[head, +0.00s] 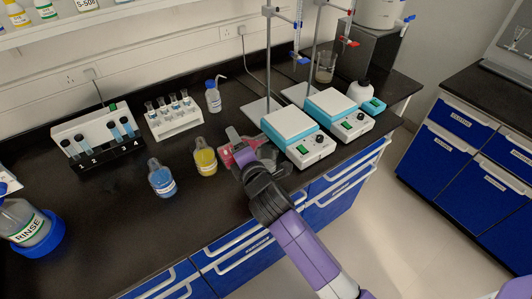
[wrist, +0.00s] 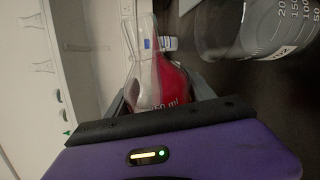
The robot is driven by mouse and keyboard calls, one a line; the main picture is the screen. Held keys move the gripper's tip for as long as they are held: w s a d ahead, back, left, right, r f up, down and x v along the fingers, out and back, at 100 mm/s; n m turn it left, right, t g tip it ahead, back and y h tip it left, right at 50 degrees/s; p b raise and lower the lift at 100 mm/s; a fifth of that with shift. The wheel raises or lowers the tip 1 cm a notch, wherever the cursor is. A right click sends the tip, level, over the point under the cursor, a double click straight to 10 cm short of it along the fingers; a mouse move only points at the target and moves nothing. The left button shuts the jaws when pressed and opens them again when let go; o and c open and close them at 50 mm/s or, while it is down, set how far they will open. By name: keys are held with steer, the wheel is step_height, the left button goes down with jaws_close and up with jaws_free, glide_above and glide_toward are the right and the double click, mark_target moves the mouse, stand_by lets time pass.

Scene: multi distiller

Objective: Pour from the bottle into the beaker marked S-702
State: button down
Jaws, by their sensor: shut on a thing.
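My gripper (head: 240,158) is shut on a clear bottle (wrist: 172,80) of red liquid, above the front part of the black bench. In the wrist view the bottle is tipped far over, with the red liquid lying along its lower side. A clear graduated beaker (wrist: 255,30) stands on the bench close to the bottle's mouth end, partly cut off by the picture edge. Its label is only partly readable. In the head view the beaker (head: 267,155) is faint, beside the hot plates and partly behind my gripper. No falling stream can be made out.
Two hot plates (head: 297,138) with stands and burettes are just right of my gripper. A yellow bottle (head: 205,160) and a blue bottle (head: 162,180) stand to its left. A tube rack (head: 173,117) and a wash bottle (head: 213,97) are behind.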

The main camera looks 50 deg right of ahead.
steer(key=shift+a+f+m, duration=0.15)
steer(key=shift+f+m, duration=0.15)
steer(key=shift+f, duration=0.05)
stand_by(0.7)
steer(key=shift+f+m, duration=0.1)
steer(key=shift+m, duration=0.4)
stand_by(2.1)
